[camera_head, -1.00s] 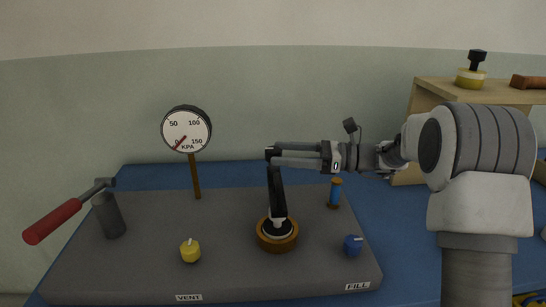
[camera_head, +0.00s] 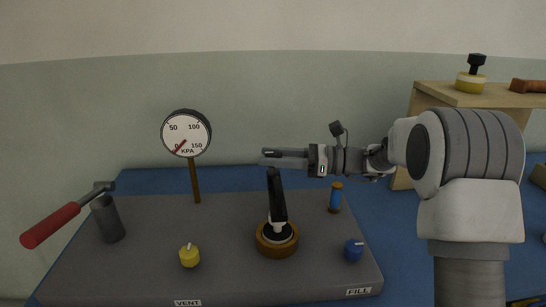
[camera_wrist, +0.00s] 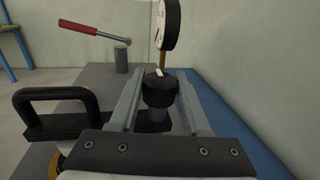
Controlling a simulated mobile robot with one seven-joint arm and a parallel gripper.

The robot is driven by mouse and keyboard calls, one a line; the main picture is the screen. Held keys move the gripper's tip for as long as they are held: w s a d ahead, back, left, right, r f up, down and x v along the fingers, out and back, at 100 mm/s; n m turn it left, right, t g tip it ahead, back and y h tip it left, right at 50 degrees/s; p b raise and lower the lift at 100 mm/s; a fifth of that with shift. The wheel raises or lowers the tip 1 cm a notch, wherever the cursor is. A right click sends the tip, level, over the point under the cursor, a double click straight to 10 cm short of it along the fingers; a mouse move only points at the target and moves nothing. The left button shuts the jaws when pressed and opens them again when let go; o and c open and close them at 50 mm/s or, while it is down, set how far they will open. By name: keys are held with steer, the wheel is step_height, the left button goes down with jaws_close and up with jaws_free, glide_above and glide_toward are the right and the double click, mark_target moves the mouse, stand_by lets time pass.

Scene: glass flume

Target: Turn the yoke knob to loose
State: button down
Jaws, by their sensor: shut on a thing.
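The yoke knob (camera_wrist: 160,90) is a dark round knob with a white pointer mark on its top, seen between my fingers in the wrist view. My gripper (camera_wrist: 160,100) is shut on it, one finger on each side. In the head view my gripper (camera_head: 268,158) reaches in level from the right, and its fingers hide the knob. I cannot read a loose marking.
A red-handled lever (camera_head: 55,222) is at left. A wooden shelf (camera_head: 480,98) stands at back right.

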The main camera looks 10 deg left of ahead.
steer(key=shift+r+t, duration=0.1)
steer(key=shift+t, duration=0.2)
steer(key=shift+m+t+p, duration=0.35)
steer(key=shift+m+t, duration=0.35)
steer(key=shift+t, duration=0.1)
steer(key=m+t, duration=0.2)
steer(key=t, duration=0.1)
steer(key=shift+h, duration=0.3)
steer(key=t, duration=0.1)
steer(key=m+t+b, duration=0.1)
steer(key=m+t+h, duration=0.1)
steer(key=shift+f+t, duration=0.25)
steer(key=shift+t, duration=0.05)
steer(key=shift+r+m+t+h+b, duration=0.1)
steer(key=shift+m+t+h+b, duration=0.7)
steer(key=shift+m+t+b, duration=0.4)
steer(key=shift+c, duration=1.9)
jaws_free()
